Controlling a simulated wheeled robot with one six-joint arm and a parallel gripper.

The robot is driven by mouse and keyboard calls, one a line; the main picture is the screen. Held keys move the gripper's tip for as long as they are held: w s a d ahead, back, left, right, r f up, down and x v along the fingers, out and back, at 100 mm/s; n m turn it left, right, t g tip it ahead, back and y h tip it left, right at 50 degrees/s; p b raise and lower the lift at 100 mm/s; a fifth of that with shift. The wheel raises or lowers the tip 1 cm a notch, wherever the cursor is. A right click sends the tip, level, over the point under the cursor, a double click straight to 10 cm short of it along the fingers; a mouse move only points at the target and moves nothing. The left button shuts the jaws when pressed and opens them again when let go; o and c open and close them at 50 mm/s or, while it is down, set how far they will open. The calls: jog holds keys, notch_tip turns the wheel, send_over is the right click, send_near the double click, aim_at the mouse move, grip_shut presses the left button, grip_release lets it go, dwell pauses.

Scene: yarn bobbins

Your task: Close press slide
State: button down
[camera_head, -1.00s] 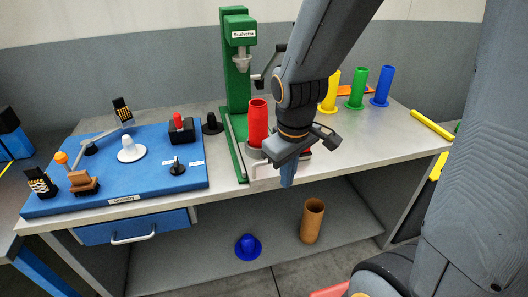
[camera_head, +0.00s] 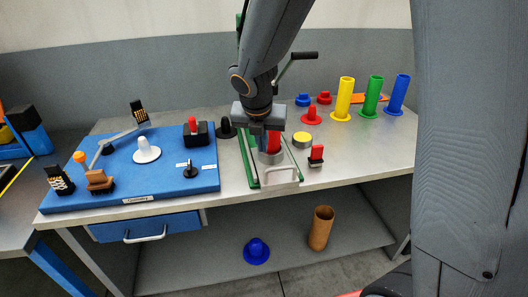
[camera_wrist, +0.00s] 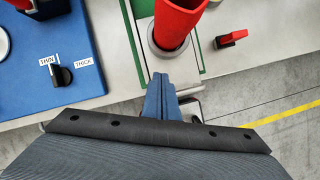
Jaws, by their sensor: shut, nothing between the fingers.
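The press slide (camera_head: 255,170) is a light metal plate between green rails, with a silver handle (camera_head: 282,170) at its front end. A metal cup (camera_head: 271,157) on the slide holds an upright red bobbin (camera_head: 274,146); it also shows in the wrist view (camera_wrist: 176,24). My gripper (camera_head: 263,133) is shut and empty, pointing down and overlapping the bobbin's upper part in the head view. In the wrist view its blue fingertips (camera_wrist: 160,80) lie just below the cup and partly cover the handle. Contact cannot be told. The green press (camera_head: 239,32) is mostly hidden behind my arm.
A blue board (camera_head: 120,180) with several fixtures lies left. A red-handled switch (camera_head: 316,155) and a yellow-topped disc (camera_head: 302,139) stand right of the slide. Yellow, green and blue bobbins (camera_head: 372,96) stand at the back right. A black crank (camera_head: 298,58) sticks out behind my arm.

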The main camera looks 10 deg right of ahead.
aim_at(265, 166)
jog(key=b+x, duration=0.1)
jog(key=x, duration=0.8)
jog(key=shift+w, duration=0.1)
